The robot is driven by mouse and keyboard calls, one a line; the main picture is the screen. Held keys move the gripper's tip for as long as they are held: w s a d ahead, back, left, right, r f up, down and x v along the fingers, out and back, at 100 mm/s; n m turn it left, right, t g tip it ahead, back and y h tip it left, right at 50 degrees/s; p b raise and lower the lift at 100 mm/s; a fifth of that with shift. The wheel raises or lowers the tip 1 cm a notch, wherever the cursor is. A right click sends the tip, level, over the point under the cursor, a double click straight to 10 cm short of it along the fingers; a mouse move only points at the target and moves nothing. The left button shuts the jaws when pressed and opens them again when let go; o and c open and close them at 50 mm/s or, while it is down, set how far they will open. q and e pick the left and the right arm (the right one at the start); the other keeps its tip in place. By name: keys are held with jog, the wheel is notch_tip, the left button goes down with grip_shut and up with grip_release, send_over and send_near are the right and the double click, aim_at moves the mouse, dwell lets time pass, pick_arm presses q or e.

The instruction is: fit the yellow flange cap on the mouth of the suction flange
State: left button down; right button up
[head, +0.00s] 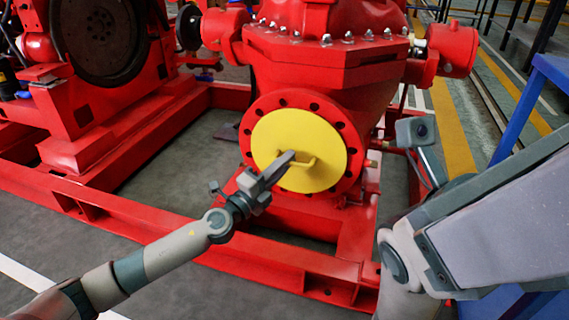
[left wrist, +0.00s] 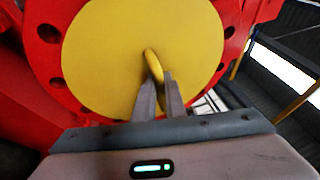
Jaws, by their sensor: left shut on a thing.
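The yellow flange cap (head: 322,138) is a round disc with a bar handle on its face. It stands upright in front of the red suction flange (head: 355,140), covering its mouth and roughly centred on it. The flange's ring of bolt holes shows around the cap. I cannot tell whether the cap touches the flange or a small gap is left. My left gripper (head: 290,160) is shut on the cap's handle. The left wrist view shows its two fingers (left wrist: 160,97) around the handle, with the cap (left wrist: 110,50) filling the upper middle. My right gripper's fingers do not show.
The red pump body (head: 320,60) rises above the flange. A red base frame (head: 270,258) runs along the floor in front of and below it. A red engine with a dark wheel (head: 100,40) stands at left. A blue frame (head: 515,115) stands at right.

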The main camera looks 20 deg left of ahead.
pick_arm(q)
jog(key=shift+w+r, duration=0.15)
jog(key=shift+w, duration=0.05)
jog(key=c, duration=1.9)
grip_release()
jog(key=shift+o, duration=0.8)
jog(key=shift+f, duration=0.2)
jog(key=o, duration=0.4)
jog(key=shift+s, duration=0.1)
jog(key=shift+c, duration=0.2)
